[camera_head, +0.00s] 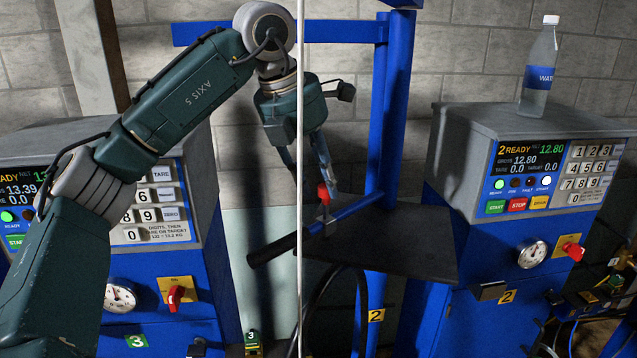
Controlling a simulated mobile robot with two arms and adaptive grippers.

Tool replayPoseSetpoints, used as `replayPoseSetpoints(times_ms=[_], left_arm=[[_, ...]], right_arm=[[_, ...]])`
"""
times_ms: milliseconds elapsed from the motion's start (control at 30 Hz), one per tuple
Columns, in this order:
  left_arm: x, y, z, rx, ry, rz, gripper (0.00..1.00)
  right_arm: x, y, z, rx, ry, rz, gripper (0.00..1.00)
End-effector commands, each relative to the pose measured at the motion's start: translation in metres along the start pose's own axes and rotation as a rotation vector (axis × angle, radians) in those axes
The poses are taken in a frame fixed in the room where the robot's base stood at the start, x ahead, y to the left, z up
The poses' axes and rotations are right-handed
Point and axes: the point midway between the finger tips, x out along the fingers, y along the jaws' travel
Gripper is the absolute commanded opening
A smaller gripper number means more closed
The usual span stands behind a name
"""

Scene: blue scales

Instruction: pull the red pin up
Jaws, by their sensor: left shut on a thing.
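The red pin (323,193) stands on the blue bar of the scale frame, left of the dark platform. My left gripper (325,178) reaches down from above, and its fingers are shut on the red top of the pin. The pin's lower end meets a small grey fitting (325,215) on the bar; how deep it sits there cannot be seen. My right gripper is not in view.
Scale 2's console (525,175) stands right, with a water bottle (540,70) on top. Another console (150,215) is left, partly behind my arm. A blue post (388,110) rises beside the pin. A dark platform (400,240) lies right. A thin white vertical line crosses the view.

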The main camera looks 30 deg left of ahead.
Motion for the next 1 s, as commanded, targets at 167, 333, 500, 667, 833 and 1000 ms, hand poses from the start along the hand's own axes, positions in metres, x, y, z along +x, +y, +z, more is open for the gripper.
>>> replayPoseSetpoints(times_ms=[167,333,500,667,833,1000], left_arm=[[-0.002,-0.004,0.002,0.014,-0.008,-0.008,0.0],[-0.002,-0.004,0.002,0.011,-0.008,-0.008,0.42],[-0.002,-0.003,0.001,0.007,-0.008,-0.006,0.42],[-0.012,-0.003,0.002,0.005,-0.01,-0.006,0.42],[-0.044,-0.004,0.003,0.007,-0.014,-0.005,0.42],[-0.083,-0.005,0.002,0.01,-0.014,-0.004,0.42]], right_arm=[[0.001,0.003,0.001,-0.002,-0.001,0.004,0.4],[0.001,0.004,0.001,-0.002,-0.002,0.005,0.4],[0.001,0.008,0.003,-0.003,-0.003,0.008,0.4],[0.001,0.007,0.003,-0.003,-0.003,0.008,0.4],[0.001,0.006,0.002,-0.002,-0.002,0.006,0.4],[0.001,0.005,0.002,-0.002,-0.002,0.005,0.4]])
